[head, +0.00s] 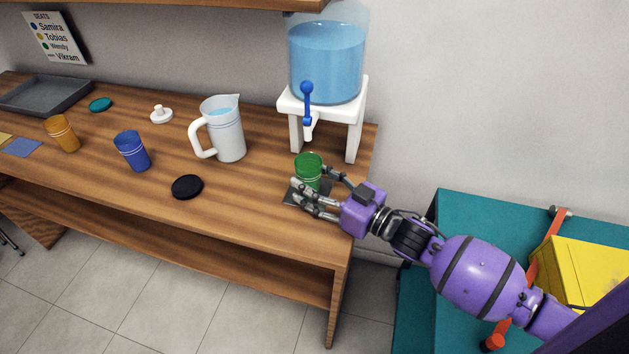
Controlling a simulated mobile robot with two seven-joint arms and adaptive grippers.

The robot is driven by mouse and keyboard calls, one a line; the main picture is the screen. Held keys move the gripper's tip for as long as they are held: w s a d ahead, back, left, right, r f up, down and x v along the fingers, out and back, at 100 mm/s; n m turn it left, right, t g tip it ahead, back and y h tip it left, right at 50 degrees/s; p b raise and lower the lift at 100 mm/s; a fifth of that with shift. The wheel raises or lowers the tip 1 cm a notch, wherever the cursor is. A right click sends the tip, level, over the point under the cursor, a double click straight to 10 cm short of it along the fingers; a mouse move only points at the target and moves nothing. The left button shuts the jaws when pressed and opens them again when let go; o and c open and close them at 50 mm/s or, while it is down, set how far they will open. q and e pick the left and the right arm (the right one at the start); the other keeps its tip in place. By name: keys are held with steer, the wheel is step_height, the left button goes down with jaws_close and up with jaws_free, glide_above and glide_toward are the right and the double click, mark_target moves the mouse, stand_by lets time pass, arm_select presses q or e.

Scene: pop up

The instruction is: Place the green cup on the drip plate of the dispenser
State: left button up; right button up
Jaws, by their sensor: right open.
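The green cup (308,163) stands upright at the right end of the wooden table, in front of the dispenser (326,60). A dark grey drip plate (291,197) shows under and around its base. The cup's base is partly hidden by my fingers, but it appears to rest on the plate. My right gripper (312,184) is open, with its fingers on the front and right of the cup. I cannot tell whether they touch it. The dispenser's blue tap lever (307,92) and white spout are above and behind the cup. My left gripper is out of view.
A white pitcher (221,128), a black disc (187,187), a blue cup (132,150) and an orange cup (62,133) stand left of the dispenser. A grey tray (45,95) is at the far left. A teal surface with a yellow box (583,275) lies at right.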

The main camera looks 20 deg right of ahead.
steer(key=b+v, duration=0.1)
steer(key=v, duration=1.1)
